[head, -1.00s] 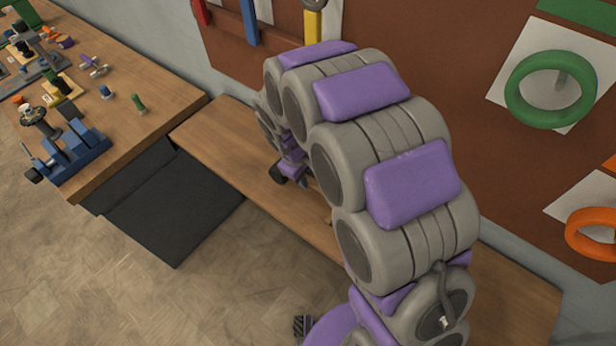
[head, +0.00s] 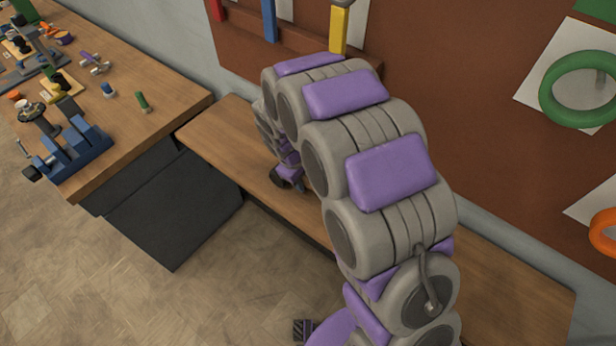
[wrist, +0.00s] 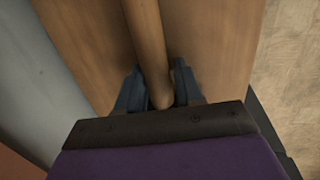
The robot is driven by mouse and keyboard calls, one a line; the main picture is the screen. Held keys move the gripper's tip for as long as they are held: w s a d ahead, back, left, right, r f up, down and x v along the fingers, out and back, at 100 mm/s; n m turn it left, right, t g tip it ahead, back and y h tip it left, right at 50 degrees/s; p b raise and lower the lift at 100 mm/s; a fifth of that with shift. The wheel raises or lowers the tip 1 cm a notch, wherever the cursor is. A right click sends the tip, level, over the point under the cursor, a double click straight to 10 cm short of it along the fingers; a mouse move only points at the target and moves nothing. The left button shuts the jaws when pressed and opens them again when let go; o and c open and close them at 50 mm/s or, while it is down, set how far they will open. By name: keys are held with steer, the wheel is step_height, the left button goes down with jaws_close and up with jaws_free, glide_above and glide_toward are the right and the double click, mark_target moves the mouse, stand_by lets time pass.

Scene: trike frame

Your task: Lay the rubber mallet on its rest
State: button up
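A round wooden handle (wrist: 148,38), which looks like the mallet's, runs up the middle of the wrist view and out of its top edge. Its rounded end sits between the two dark fingers of my gripper (wrist: 160,88). The fingers lie close against both sides of the handle, and the gripper looks shut on it. The mallet's head is out of view. In the head view my arm bends over the low bench and hides most of the gripper and the handle. I cannot make out the mallet's rest in either view.
The low wooden bench (head: 222,140) runs along the wall and has bare top on both sides of my arm. A higher workbench (head: 165,92) at left carries a blue vise-like fixture (head: 75,150) and several small parts. A brown board with coloured rings stands behind.

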steer(key=shift+o, duration=0.7)
steer(key=shift+a, duration=0.25)
steer(key=shift+o, duration=1)
steer(key=d, duration=0.4)
steer(key=shift+r, duration=0.15)
steer(key=a, duration=0.3)
steer(key=shift+a, duration=0.2)
steer(key=shift+a+r, duration=0.15)
steer(key=r, duration=0.2)
steer(key=d+r+p, duration=0.1)
steer(key=r, duration=0.1)
steer(key=d+r, duration=0.1)
steer(key=r, duration=0.1)
steer(key=shift+s+d+p, duration=0.15)
steer(key=shift+s+p, duration=0.15)
steer(key=shift+p, duration=0.1)
steer(key=a+r+p, duration=0.1)
steer(key=a+r, duration=0.2)
steer(key=r, duration=0.2)
steer(key=s+d+r+m+g, duration=0.1)
steer(key=s+d+r+m, duration=0.3)
steer(key=s+d+r, duration=0.45)
steer(key=s+d+m+g+y, duration=0.1)
steer(key=s+d+m, duration=0.2)
steer(key=s, duration=0.8)
steer(key=s+d+r+m+g+y, duration=0.1)
steer(key=s+d+m, duration=0.2)
steer(key=s, duration=0.9)
steer(key=shift+d, duration=0.85)
